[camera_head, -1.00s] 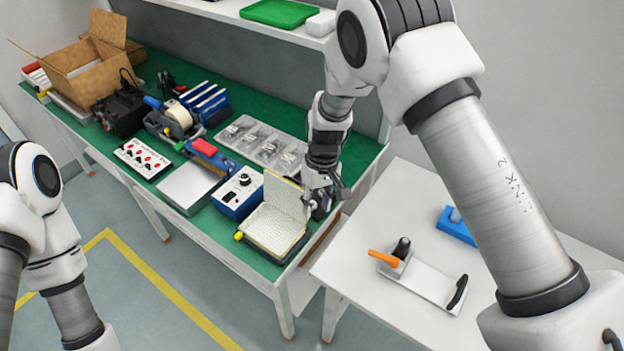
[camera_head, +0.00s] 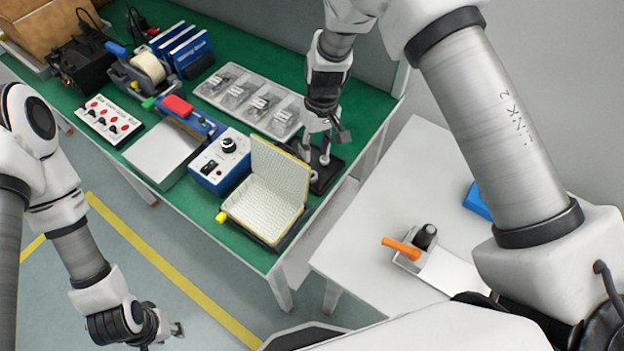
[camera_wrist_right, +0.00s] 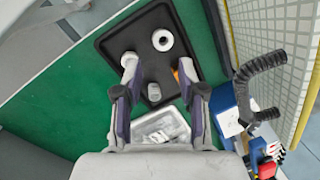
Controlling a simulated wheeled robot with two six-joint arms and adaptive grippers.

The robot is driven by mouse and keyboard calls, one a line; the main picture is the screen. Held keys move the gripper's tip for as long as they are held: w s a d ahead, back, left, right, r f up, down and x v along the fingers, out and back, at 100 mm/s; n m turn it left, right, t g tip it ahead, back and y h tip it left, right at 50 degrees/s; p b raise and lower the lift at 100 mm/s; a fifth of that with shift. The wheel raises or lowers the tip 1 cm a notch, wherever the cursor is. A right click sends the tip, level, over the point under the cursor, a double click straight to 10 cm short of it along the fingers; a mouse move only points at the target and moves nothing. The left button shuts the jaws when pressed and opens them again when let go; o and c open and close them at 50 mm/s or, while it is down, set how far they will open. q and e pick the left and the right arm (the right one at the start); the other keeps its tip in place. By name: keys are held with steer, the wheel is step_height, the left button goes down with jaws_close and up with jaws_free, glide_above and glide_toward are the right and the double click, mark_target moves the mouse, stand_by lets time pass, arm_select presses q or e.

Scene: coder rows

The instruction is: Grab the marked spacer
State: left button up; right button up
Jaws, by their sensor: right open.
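A black tray (camera_head: 332,178) lies at the right end of the green bench. It also fills the upper middle of the right wrist view (camera_wrist_right: 112,42). It holds a few pale spacers: a ring-like white one (camera_wrist_right: 162,40), a white one (camera_wrist_right: 129,60) by the left finger and a grey one (camera_wrist_right: 154,92). Another pale spacer (camera_wrist_right: 187,67) with an orange patch beside it is partly hidden by the right finger. My right gripper (camera_wrist_right: 160,82) is open above the tray, pointing down; the head view also shows it (camera_head: 325,137). My left gripper (camera_head: 177,330) hangs low over the floor, its jaws unclear.
A hinged, gridded panel box (camera_head: 262,205) stands open beside the tray, its lid close to my right gripper. A clear compartment tray (camera_head: 250,100) lies behind. A blue control box (camera_head: 220,160) is further left. A white table (camera_head: 380,225) stands to the right.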

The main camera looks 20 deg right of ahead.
mark_target(313, 173)
steer(key=f, duration=0.1)
steer(key=f+p, duration=0.1)
steer(key=f, duration=0.1)
steer(key=s+f+p, duration=0.1)
steer(key=shift+a+f, duration=0.2)
steer(key=shift+a, duration=0.2)
step_height(313, 173, down, 3)
steer(key=shift+r, duration=0.15)
steer(key=shift+a, duration=0.1)
steer(key=c, duration=0.6)
